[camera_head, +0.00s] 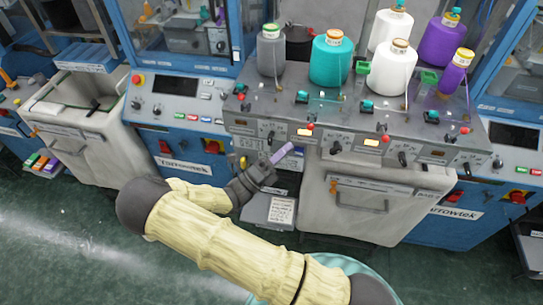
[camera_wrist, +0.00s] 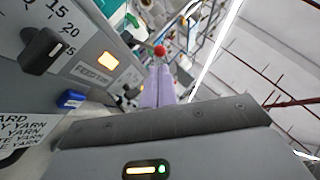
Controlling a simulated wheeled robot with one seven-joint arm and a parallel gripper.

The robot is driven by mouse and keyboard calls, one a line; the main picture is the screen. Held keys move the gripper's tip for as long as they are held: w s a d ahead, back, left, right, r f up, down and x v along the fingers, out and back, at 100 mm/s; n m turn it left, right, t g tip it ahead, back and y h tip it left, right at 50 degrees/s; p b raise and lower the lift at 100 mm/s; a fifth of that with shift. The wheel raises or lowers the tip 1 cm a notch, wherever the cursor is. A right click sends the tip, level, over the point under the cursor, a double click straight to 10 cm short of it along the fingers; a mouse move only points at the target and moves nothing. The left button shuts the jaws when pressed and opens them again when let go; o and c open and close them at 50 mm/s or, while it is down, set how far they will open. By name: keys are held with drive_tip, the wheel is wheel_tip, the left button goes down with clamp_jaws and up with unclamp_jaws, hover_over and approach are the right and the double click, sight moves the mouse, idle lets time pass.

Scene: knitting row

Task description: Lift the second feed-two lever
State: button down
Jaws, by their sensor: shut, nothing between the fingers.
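My gripper (camera_head: 283,153) has lilac fingers, shut and empty, just in front of the machine's control panel, below its left half. In the wrist view the shut fingers (camera_wrist: 158,88) point up toward a red ball tip (camera_wrist: 160,51), which shows just beyond them; I cannot tell if they touch. In the head view, red-tipped levers sit along the panel, including one in the middle (camera_head: 310,126) and one further right (camera_head: 386,139). A small label (camera_wrist: 93,75) by a lit orange window (camera_wrist: 107,60) seems to begin with "FEED". I cannot tell which lever is the second.
A black dial (camera_wrist: 45,50) and a blue part (camera_wrist: 70,99) lie left of my fingers in the wrist view. Several yarn cones, including a teal one (camera_head: 331,62), stand above the panel. Green floor is open in front.

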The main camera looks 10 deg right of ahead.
sight(311, 123)
drive_tip(key=p+x, duration=0.2)
drive_tip(key=x, duration=0.3)
drive_tip(key=shift+w+d+r+p, duration=0.1)
drive_tip(key=shift+d+p, duration=0.1)
drive_tip(key=shift+p, duration=0.1)
drive_tip(key=shift+w, duration=0.15)
